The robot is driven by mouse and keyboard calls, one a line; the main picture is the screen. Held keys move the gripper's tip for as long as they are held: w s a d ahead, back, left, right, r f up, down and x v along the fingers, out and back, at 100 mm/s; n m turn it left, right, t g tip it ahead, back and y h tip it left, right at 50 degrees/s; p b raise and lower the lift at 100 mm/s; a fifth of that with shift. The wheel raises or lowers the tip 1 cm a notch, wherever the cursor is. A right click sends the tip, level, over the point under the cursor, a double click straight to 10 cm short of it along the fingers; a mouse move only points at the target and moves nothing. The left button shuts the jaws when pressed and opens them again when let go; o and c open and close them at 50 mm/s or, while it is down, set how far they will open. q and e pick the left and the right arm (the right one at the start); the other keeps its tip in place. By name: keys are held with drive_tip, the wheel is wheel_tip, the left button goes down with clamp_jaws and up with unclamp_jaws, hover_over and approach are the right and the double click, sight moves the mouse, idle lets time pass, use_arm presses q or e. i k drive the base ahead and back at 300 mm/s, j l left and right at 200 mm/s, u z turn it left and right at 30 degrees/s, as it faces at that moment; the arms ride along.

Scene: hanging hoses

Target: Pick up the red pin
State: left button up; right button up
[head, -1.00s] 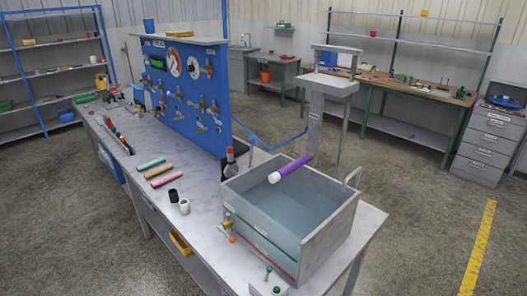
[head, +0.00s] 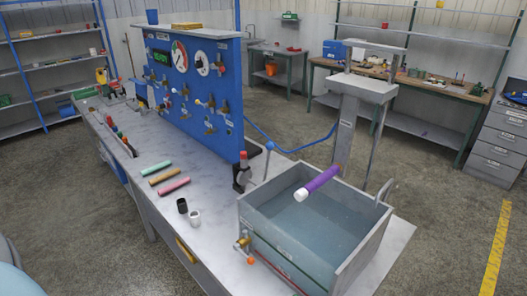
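Nothing in view is clearly a red pin. A pinkish-red rod (head: 174,186) lies flat on the grey bench, in front of a tan rod (head: 165,175) and a green rod (head: 155,166). A small upright black item with a red top (head: 243,158) stands by the right end of the blue panel. Small red items (head: 126,139) also show further left along the bench, too small to make out. Neither of my grippers is in view.
A grey water tank (head: 262,236) stands on the bench's right end, with a purple cylinder (head: 322,180) with a white end above it. A black cup (head: 182,206) and a white cup (head: 194,217) stand beside it. The blue panel (head: 190,90) with gauges rises behind.

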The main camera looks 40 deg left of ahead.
sight(243, 154)
drive_tip(key=i+j, duration=0.1)
drive_tip(key=j, duration=0.4)
drive_tip(key=i+j+z, duration=0.15)
drive_tip(key=j, duration=0.9)
drive_tip(key=i+z, duration=0.05)
